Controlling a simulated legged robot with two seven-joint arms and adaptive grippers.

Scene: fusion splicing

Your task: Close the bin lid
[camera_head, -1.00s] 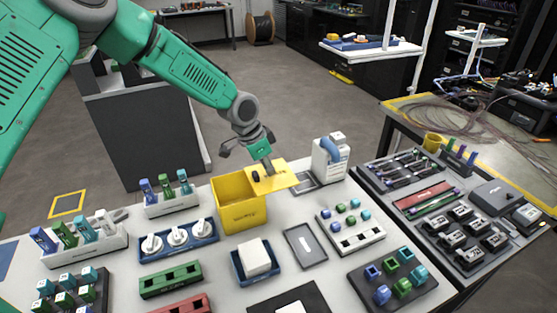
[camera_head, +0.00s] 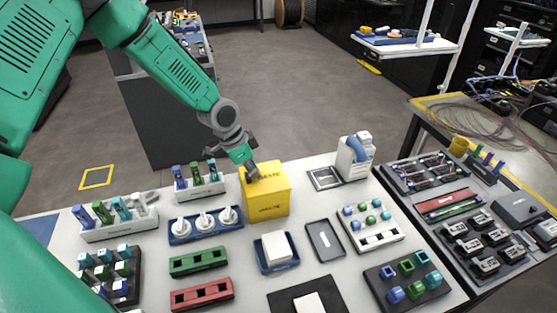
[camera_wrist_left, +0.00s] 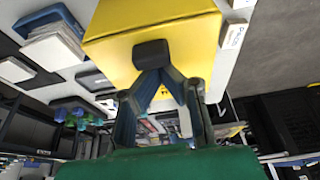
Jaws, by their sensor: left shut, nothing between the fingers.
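The yellow bin (camera_head: 268,203) stands at the back middle of the white table. Its yellow lid (camera_head: 270,176) lies over the top of the bin, and no opening shows. My left gripper (camera_head: 251,176) is shut and empty, with its fingertips at the lid's left part. In the left wrist view the shut fingertips (camera_wrist_left: 151,68) meet at the black knob (camera_wrist_left: 151,54) on the yellow surface. I cannot tell whether they press on it or only sit beside it. My right gripper is not in view.
A blue tray with white dispensers (camera_head: 205,224) stands left of the bin. A white bottle (camera_head: 355,157) stands to the right, past a small grey frame (camera_head: 324,178). A white block in a blue tray (camera_head: 277,249) lies in front.

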